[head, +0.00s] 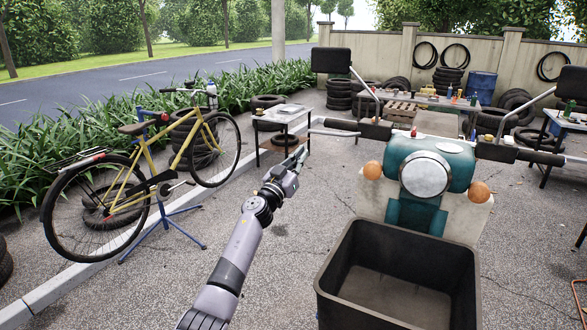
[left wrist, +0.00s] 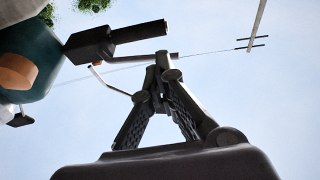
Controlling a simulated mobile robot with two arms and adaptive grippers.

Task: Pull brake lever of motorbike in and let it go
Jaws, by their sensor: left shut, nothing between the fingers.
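The motorbike's teal front with its round headlight (head: 426,174) faces me in the head view. Its handlebar end at the picture's left has a dark grip (head: 341,124) and a thin lever (head: 334,133) beside it. My left gripper (head: 302,150) is shut and empty, just below and left of the lever's tip. In the left wrist view, the closed fingertips (left wrist: 165,60) overlap the end of a thin rod, likely the lever (left wrist: 140,61), below the dark grip (left wrist: 138,32). Whether they touch it, I cannot tell. My right gripper is not in view.
A black open box (head: 400,268) on the motorbike's front stands right of my left arm. A mirror (head: 331,60) rises above the left handlebar. A yellow bicycle (head: 150,170) stands on a blue stand at left. A small table (head: 284,117) is behind my gripper.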

